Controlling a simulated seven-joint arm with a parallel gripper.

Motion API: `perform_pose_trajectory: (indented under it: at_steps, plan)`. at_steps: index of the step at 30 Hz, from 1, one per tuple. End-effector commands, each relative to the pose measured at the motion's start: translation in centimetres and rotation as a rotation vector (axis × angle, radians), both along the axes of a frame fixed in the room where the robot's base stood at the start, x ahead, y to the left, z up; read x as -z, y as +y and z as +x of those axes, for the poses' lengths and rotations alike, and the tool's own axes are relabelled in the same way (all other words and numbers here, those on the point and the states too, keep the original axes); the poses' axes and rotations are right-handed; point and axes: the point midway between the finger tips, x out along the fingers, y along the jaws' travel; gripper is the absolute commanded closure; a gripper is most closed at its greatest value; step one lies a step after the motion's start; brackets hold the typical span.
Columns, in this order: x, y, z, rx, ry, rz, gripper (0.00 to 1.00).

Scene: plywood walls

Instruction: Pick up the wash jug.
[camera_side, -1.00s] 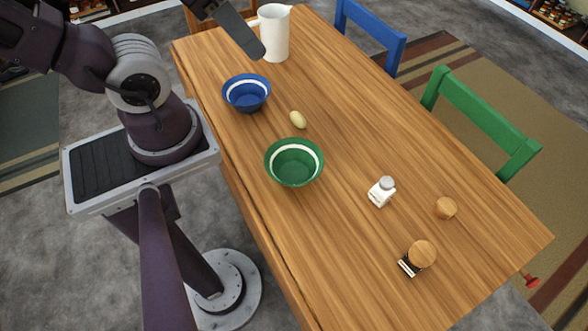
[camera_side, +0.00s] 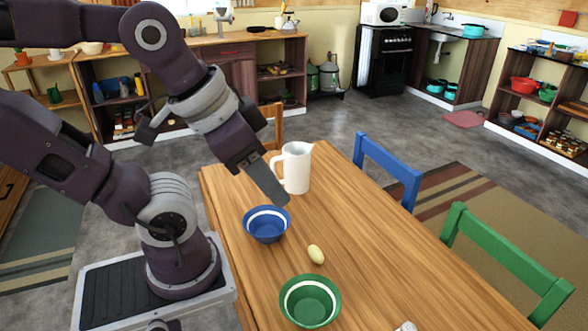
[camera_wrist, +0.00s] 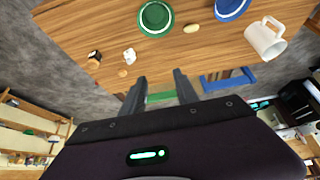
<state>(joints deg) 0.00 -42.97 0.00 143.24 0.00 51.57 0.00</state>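The wash jug is a tall white pitcher (camera_side: 298,168) standing upright at the far end of the wooden table, its handle on the left side. It also shows at the upper right of the wrist view (camera_wrist: 264,42). My gripper (camera_side: 284,201) hangs above the table; in the side view its tip appears just in front of the jug's handle side and over the blue bowl's far rim. In the wrist view my gripper (camera_wrist: 158,77) has its two fingers apart with nothing between them, and the jug lies well to the right, not between them.
A blue bowl (camera_side: 266,236), a pale egg-like object (camera_side: 315,254) and a green bowl (camera_side: 310,316) are on the table (camera_side: 400,270) near the jug. A blue chair (camera_side: 388,168) and a green chair (camera_side: 508,255) stand along the right side.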

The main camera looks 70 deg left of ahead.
Motion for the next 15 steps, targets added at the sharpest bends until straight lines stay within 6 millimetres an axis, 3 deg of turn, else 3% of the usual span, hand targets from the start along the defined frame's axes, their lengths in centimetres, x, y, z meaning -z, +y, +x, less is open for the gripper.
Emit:
perform_pose_trajectory:
  at_steps: [3, 5, 13, 15]
  plan:
    - [0.00, 0.00, 0.00, 0.000, 0.000, 0.000, 0.64]
    - [0.00, 0.00, 0.00, 0.000, 0.000, 0.000, 0.73]
    - [-0.01, 0.01, 0.02, -0.001, 0.000, 0.000, 0.73]
    - [-0.18, 0.41, 0.80, -0.031, 0.005, -0.003, 0.73]
